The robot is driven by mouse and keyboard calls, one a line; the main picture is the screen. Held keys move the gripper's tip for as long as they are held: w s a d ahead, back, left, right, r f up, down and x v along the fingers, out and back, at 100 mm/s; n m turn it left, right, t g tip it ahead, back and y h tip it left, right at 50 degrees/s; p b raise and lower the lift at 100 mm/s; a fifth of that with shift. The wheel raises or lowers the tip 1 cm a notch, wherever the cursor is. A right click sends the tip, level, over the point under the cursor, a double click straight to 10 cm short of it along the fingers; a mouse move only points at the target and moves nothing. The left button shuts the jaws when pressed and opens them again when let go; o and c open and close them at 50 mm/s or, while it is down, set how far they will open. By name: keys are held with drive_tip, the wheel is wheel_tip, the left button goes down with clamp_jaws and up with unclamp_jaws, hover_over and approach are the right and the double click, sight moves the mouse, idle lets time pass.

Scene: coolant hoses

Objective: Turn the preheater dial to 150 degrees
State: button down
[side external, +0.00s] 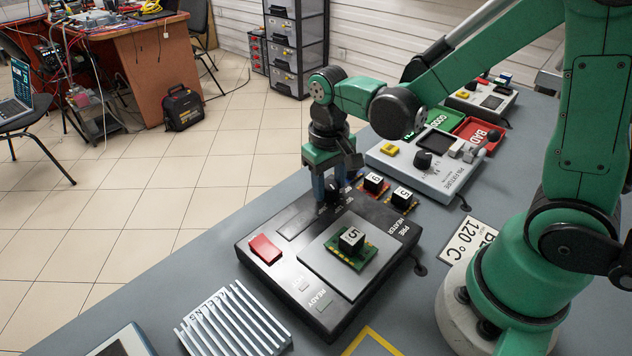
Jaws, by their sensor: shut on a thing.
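The black preheater (262,229) lies on the grey table, with a red button (265,249) at its left corner and a light heating plate (318,257) on top. A green circuit board (361,257) with a black cube marked 5 (351,240) sits on the plate. My gripper (330,198) points down at the preheater's far edge, its blue fingers shut on the preheater dial (337,186). The dial is mostly hidden by the fingers, and its pointer and the degree marks cannot be read.
Small boards with cubes marked 9 (373,183) and 5 (402,195) lie just beyond the preheater. A grey fixture box (430,168), green tray (441,120) and red tray (477,132) stand farther back. A finned metal rack (233,322) is in front. A 120 °C sign (470,243) lies right.

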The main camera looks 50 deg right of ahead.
sight(328, 184)
drive_tip(key=m, duration=0.4)
drive_tip(key=shift+m, duration=0.3)
drive_tip(key=m, duration=0.4)
drive_tip(key=shift+m, duration=0.3)
drive_tip(key=shift+c, duration=1.9)
unclamp_jaws()
drive_tip(key=shift+w+r, duration=0.15)
drive_tip(key=shift+r, duration=2.65)
